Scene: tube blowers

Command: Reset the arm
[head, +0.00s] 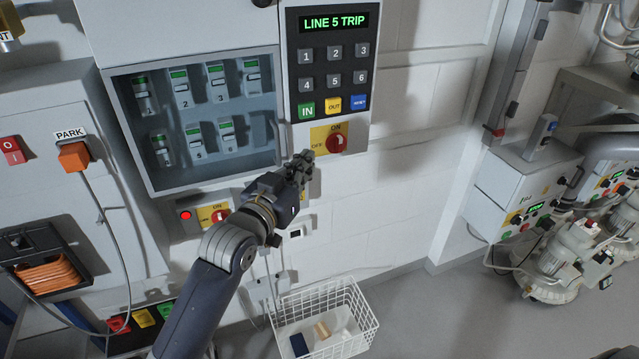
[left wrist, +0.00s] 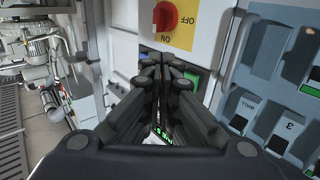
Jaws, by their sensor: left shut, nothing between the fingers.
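My left arm reaches up from the bottom in the head view. My left gripper (head: 303,158) is shut and empty, in front of the panel just left of a red rotary knob (head: 337,143) on a yellow ON/OFF plate (head: 319,136). In the left wrist view the shut fingers (left wrist: 160,62) point towards the panel, and the knob (left wrist: 165,16) shows beyond them at the top. I cannot tell whether the fingertips touch the panel. My right gripper is in neither view.
Above the knob is a keypad (head: 333,53) with a display (head: 333,22) reading "LINE 5 TRIP". A recessed breaker cabinet (head: 185,182) is at its left. A second red knob (head: 221,216) sits lower left. A white wire basket (head: 322,290) stands below. Pumps (head: 563,245) stand right; some floor is clear.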

